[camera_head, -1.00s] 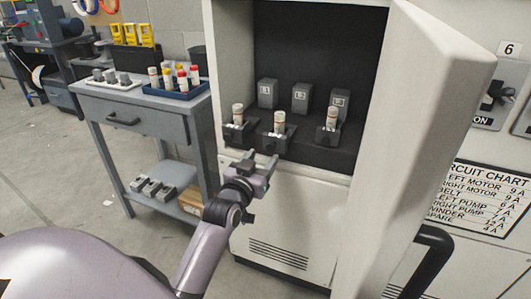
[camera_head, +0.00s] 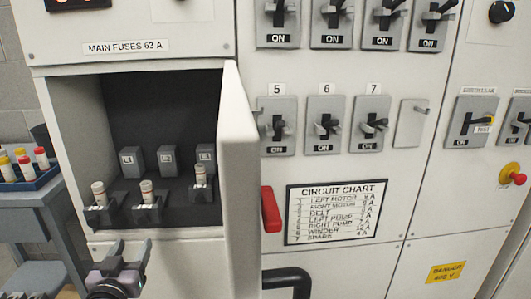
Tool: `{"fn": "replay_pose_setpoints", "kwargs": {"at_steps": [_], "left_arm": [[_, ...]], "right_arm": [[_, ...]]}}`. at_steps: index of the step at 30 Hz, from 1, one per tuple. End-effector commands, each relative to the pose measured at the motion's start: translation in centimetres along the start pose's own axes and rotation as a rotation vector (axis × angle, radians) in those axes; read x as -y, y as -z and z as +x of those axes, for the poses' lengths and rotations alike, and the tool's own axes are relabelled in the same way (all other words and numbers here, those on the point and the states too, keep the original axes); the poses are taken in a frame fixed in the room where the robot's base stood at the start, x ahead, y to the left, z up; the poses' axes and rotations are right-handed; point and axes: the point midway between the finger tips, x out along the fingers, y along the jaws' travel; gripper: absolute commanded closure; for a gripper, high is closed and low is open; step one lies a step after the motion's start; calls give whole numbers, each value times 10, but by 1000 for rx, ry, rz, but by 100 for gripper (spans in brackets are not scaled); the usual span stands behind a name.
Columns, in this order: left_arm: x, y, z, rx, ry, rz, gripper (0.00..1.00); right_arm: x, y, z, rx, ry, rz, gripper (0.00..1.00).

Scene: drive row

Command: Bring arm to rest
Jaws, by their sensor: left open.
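My left gripper (camera_head: 130,252) is at the lower left of the head view. Its jaws are apart with nothing between them. It shows just in front of and below the open fuse compartment, and most of its arm is out of the picture. Three pale fuses with dark bands stand upright in black holders: a left one (camera_head: 99,193), a middle one (camera_head: 147,191) and a right one (camera_head: 200,175). My right gripper is not in view.
The open cabinet door (camera_head: 237,170) stands out right of the compartment. A red handle (camera_head: 270,208) and a black bar (camera_head: 289,279) are beyond it. Switches (camera_head: 326,125) and a circuit chart (camera_head: 336,211) cover the panel. A blue tray (camera_head: 32,178) sits on the left bench.

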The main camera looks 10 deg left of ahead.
Motion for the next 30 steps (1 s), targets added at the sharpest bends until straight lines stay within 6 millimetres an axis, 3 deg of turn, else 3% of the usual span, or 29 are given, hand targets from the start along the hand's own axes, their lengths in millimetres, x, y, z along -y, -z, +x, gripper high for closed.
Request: {"fn": "replay_pose_setpoints", "kwargs": {"at_steps": [5,12,15,18,22,30], "left_arm": [[-29,-27,-38,141,-97,56,44],[-78,-85,-145,418,-289,120,44],[-92,-100,-188,510,-350,129,44],[-100,-110,-220,572,-391,133,44],[-105,-117,-238,609,-415,133,44],[-106,-119,-240,611,-418,132,44]], "right_arm": [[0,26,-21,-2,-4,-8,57],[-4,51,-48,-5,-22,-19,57],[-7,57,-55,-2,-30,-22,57],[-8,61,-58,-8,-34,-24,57],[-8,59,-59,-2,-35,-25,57],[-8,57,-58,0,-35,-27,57]]}}
